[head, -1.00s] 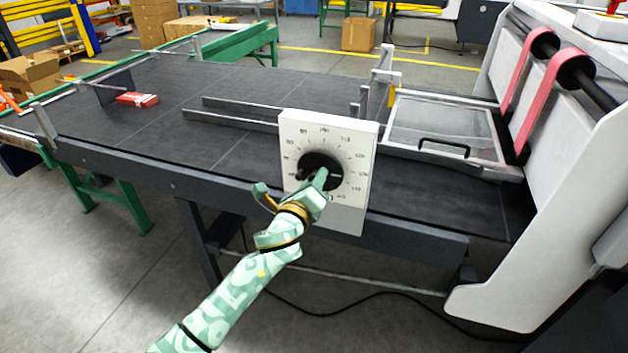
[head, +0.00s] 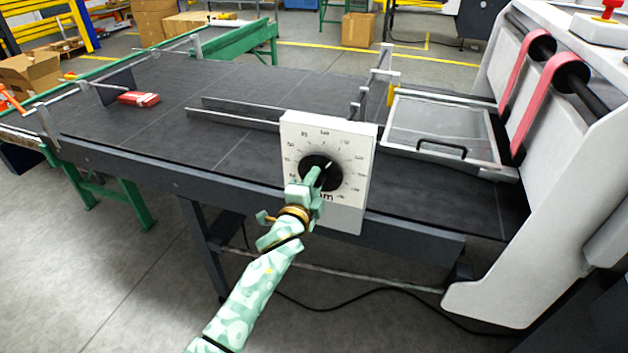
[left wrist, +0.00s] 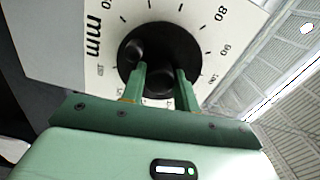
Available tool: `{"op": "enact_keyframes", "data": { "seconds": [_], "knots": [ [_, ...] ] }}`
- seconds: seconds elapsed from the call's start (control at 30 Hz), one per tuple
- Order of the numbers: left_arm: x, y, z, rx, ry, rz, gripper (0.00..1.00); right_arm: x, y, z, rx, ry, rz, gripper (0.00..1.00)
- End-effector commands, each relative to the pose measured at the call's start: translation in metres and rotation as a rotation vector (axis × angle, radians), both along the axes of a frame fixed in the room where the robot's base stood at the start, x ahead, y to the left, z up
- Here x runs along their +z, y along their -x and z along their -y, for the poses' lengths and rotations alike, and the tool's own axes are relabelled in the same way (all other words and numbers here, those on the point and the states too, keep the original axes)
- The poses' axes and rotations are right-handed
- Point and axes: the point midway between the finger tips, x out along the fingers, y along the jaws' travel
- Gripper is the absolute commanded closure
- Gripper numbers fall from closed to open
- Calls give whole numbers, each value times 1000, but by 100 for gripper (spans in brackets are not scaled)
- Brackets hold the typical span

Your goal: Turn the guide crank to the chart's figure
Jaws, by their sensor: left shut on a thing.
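The guide crank is a round black dial (head: 328,166) on a white plate (head: 348,200) with printed figures, at the front edge of the dark feed table. It also shows in the left wrist view (left wrist: 182,42), with "mm", 80 and 90 readable around it. My left gripper (head: 313,179), pale green, is shut on the black crank, covering its lower left part. In the left wrist view its two fingers (left wrist: 163,85) stand on either side of a dark part of the crank. The exact setting cannot be read. My right gripper and a chart are not seen.
A grey guide rail (head: 235,115) lies on the table (head: 150,140) behind the plate. A framed clear cover (head: 440,125) and the white machine housing (head: 530,220) stand at the right. A red box (head: 139,98) lies at the far left.

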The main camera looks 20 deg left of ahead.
Motion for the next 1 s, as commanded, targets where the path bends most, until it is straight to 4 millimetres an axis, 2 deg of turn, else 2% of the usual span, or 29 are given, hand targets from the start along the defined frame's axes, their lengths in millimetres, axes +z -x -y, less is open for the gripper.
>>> {"op": "enact_keyframes", "data": {
  "seconds": [0.6, 1.0],
  "knots": [
    [0, 1, 0, 2, 586, -24, 92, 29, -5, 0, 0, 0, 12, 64],
    [-2, 1, 1, 2, 910, -35, 92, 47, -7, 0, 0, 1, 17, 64]
  ]
}}
